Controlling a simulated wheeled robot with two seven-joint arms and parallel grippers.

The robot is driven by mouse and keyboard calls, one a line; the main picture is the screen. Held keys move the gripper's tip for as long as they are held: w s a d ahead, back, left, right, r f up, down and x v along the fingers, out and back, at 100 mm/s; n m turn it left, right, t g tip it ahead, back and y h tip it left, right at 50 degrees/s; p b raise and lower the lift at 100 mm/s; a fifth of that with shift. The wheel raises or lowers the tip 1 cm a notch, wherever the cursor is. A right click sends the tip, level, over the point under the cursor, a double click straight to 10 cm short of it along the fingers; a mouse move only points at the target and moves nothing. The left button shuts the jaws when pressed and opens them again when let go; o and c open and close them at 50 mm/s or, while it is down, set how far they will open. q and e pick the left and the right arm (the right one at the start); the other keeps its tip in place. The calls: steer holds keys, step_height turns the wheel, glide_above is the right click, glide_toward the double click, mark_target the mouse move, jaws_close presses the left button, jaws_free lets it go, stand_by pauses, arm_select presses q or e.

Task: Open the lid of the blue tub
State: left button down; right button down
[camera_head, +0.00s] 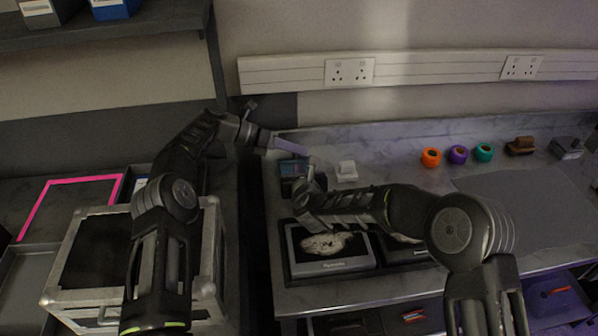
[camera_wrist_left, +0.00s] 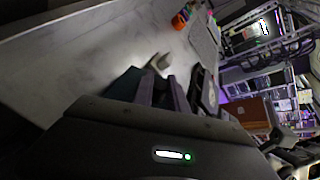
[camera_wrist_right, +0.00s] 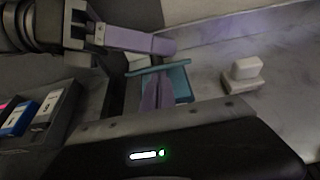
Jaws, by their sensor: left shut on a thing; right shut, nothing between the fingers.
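The small blue tub (camera_head: 292,170) stands on the marble counter near its left end. In the right wrist view, the blue tub (camera_wrist_right: 183,88) is partly covered by my right fingers, and its teal lid (camera_wrist_right: 158,69) shows as a thin bar. My left gripper (camera_head: 290,147) reaches in from the left above the tub, shut; its purple fingers also show in the right wrist view (camera_wrist_right: 150,41). It appears shut on the lid, but the contact is not clear. My right gripper (camera_wrist_right: 158,92) is shut and empty, close against the tub.
A small white object (camera_head: 346,171) stands right of the tub. Orange (camera_head: 431,158), purple (camera_head: 457,155) and green (camera_head: 484,153) rolls stand farther right. A metal-edged case (camera_head: 75,295) stands left, across a gap.

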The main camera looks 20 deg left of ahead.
arm_select(q)
steer(key=shift+s+d+f, duration=0.1)
steer(key=shift+s, duration=0.05)
arm_select(e)
steer(key=shift+w+r, duration=0.35)
steer(key=shift+r, duration=0.4)
arm_select(q)
steer(key=c, duration=1.3)
jaws_free()
steer(key=shift+f, duration=0.15)
steer(key=shift+c, duration=0.2)
arm_select(e)
steer(key=shift+a, duration=0.1)
steer(key=shift+s, duration=0.15)
arm_select(q)
steer(key=v, duration=0.8)
steer(key=shift+w, duration=0.3)
arm_select(e)
steer(key=shift+f, duration=0.25)
